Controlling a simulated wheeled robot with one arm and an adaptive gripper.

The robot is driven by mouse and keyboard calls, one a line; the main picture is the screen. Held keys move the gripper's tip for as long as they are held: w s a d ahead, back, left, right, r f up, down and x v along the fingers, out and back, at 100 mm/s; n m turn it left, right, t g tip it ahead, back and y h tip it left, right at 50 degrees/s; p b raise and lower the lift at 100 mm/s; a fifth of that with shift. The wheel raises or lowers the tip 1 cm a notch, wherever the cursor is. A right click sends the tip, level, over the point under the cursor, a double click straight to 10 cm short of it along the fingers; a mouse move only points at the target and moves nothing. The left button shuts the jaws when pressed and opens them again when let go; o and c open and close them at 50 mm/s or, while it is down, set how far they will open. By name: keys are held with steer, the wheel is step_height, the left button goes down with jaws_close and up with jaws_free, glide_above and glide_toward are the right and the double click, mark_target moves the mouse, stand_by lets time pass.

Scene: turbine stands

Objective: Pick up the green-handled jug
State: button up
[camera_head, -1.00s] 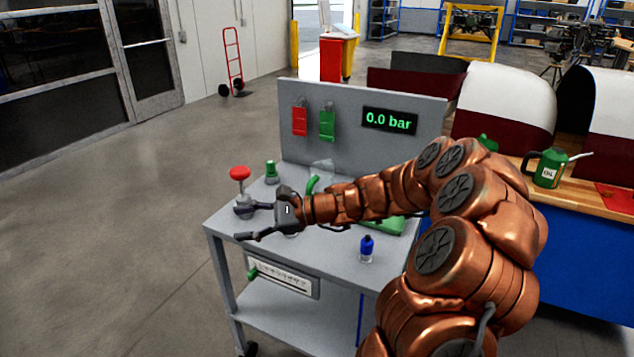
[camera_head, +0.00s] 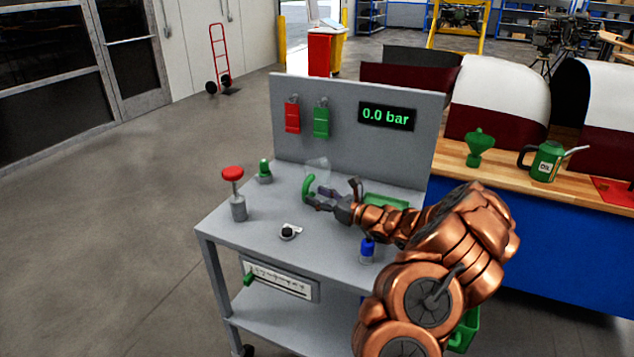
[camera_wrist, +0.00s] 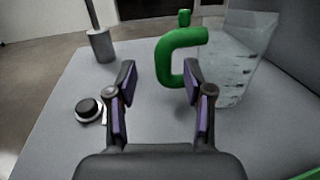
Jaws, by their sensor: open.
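The jug is a clear, see-through vessel with graduation marks and a curved green handle. It stands upright on the grey cart top. In the wrist view the clear body (camera_wrist: 240,62) is at the upper right and the green handle (camera_wrist: 172,58) faces the gap between my fingers. In the head view the handle (camera_head: 307,187) shows left of my fingertips, and the clear body (camera_head: 318,167) is faint behind. My gripper (camera_head: 322,197) is open; in the wrist view its fingers (camera_wrist: 160,85) stand apart with the handle just beyond or at their tips. Contact cannot be told.
A red-topped post (camera_head: 238,208), a black knob (camera_head: 287,232), a green-topped item (camera_head: 264,172), a blue bottle (camera_head: 367,250) and a green tray (camera_head: 386,202) are on the cart. The back panel (camera_head: 345,140) rises behind the jug.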

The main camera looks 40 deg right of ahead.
mark_target(305, 191)
steer(key=shift+f+p+x, duration=0.15)
steer(key=shift+p+x, duration=0.25)
steer(key=shift+x, duration=0.95)
steer(key=shift+f+p+x, duration=0.1)
steer(key=shift+p+x, duration=0.3)
steer(key=shift+x, duration=1)
steer(key=shift+d, duration=0.2)
steer(key=shift+c, duration=0.2)
jaws_close()
